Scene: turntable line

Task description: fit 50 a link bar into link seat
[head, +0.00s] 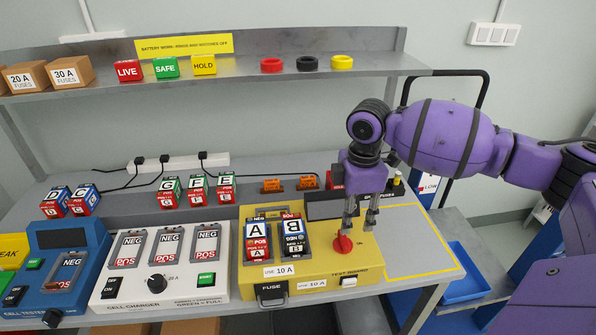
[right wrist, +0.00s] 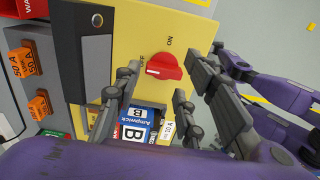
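Two orange link bars stand at the back of the bench, the right one (head: 307,184) and the left one (head: 271,186). In the right wrist view the upper bar (right wrist: 24,62) reads 50 A; the lower bar's (right wrist: 40,105) label is too small to read. The yellow test board (head: 400,262) holds batteries A and B. I cannot make out the link seat for certain. My right gripper (head: 359,222) is open and empty, its fingers either side of the board's red knob (head: 342,244).
The red knob (right wrist: 165,67) points toward OFF. A charger (head: 160,300) and a blue cell tester (head: 55,295) stand left of the board. Batteries (head: 197,190) stand behind the charger. A shelf (head: 220,75) crosses above.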

